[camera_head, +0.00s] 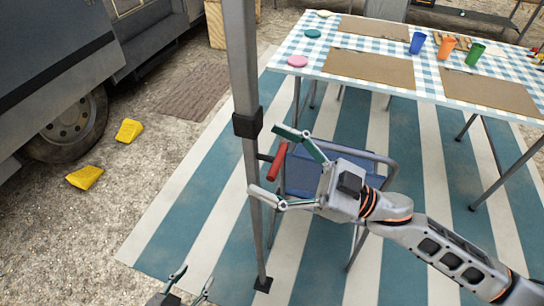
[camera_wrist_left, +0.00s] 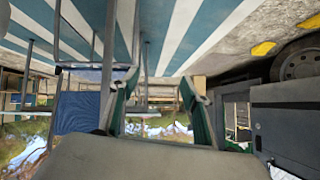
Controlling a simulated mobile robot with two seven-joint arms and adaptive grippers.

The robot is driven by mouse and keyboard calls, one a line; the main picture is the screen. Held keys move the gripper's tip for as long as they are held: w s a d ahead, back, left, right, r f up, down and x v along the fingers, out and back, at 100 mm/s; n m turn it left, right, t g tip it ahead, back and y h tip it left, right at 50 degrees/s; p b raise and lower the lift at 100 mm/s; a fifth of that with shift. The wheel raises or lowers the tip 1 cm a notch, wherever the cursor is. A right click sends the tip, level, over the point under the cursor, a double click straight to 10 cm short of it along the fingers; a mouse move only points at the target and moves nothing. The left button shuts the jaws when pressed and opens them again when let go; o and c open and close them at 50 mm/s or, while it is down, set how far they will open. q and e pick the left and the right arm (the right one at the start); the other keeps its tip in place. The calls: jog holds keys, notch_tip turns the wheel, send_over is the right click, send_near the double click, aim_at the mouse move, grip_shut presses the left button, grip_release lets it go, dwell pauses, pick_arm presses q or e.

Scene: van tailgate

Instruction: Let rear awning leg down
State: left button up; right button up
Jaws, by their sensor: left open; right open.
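The grey awning leg (camera_head: 243,60) stands upright near the mat's left edge. It has a black collar (camera_head: 247,123), a red handle (camera_head: 277,162) below the collar, and a dark foot (camera_head: 263,284) on the mat. My right gripper (camera_head: 264,160) is open, its fingers on either side of the red handle; whether they touch it I cannot tell. My left gripper (camera_head: 196,274) is low at the bottom edge, left of the leg's foot, open and empty. Its open fingers also show in the left wrist view (camera_wrist_left: 155,82), where I cannot surely pick out the leg.
A blue folding chair (camera_head: 305,172) stands behind my right gripper. A table with a checked cloth (camera_head: 325,62), cups and mats is at the upper right. The van's wheel (camera_head: 70,125) and yellow chocks (camera_head: 85,178) are at the left. Gravel between van and leg is mostly open.

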jog(key=c, duration=1.6)
notch_tip(320, 180, down, 8)
jog(key=b, duration=0.3)
jog(key=shift+f, duration=0.1)
notch_tip(320, 180, down, 4)
jog(key=shift+r+b, duration=0.1)
jog(key=shift+b, duration=0.55)
pick_arm(q)
jog(key=shift+w+d+f, duration=0.35)
pick_arm(e)
jog(key=o, duration=1.6)
send_near(258, 180)
jog(key=s+d+f, duration=0.1)
jog(key=d+f, duration=0.3)
jog(key=f, duration=0.1)
jog(key=shift+d+f, duration=0.3)
jog(key=shift+f, duration=0.1)
